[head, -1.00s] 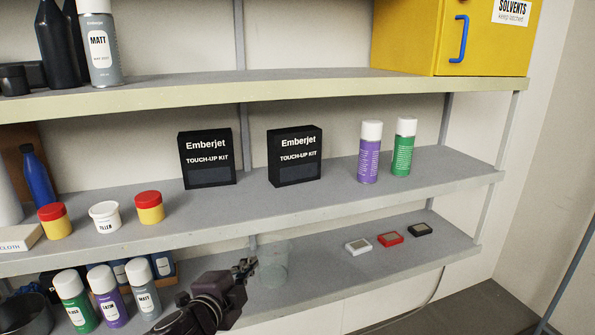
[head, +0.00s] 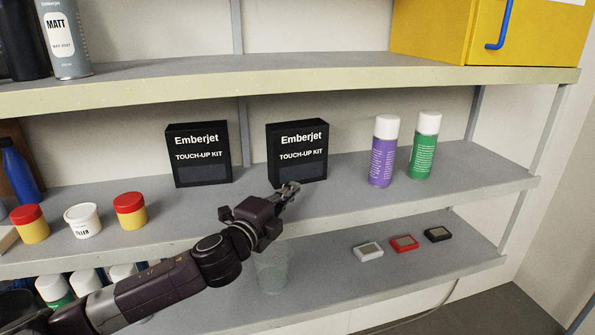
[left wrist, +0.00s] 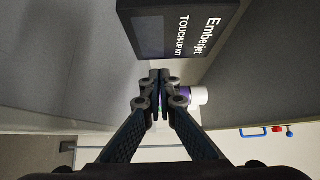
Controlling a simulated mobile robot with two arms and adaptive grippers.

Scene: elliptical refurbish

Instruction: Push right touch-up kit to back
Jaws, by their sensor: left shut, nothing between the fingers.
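Two black Emberjet touch-up kit boxes stand upright on the middle shelf. The right touch-up kit (head: 299,148) is right of the left touch-up kit (head: 198,152). My left gripper (head: 291,188) is shut and empty, with its fingertips just in front of the lower front of the right kit; I cannot tell whether they touch it. In the left wrist view the shut gripper (left wrist: 160,78) points inward and a touch-up kit (left wrist: 175,28) shows close beyond the fingertips. My right gripper is not in view.
The middle shelf (head: 350,205) also holds a purple spray can (head: 383,152) and a green one (head: 424,147) to the right, and several pots, including a filler pot (head: 83,220), to the left. A clear container (head: 272,270) and small cases (head: 404,243) are below.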

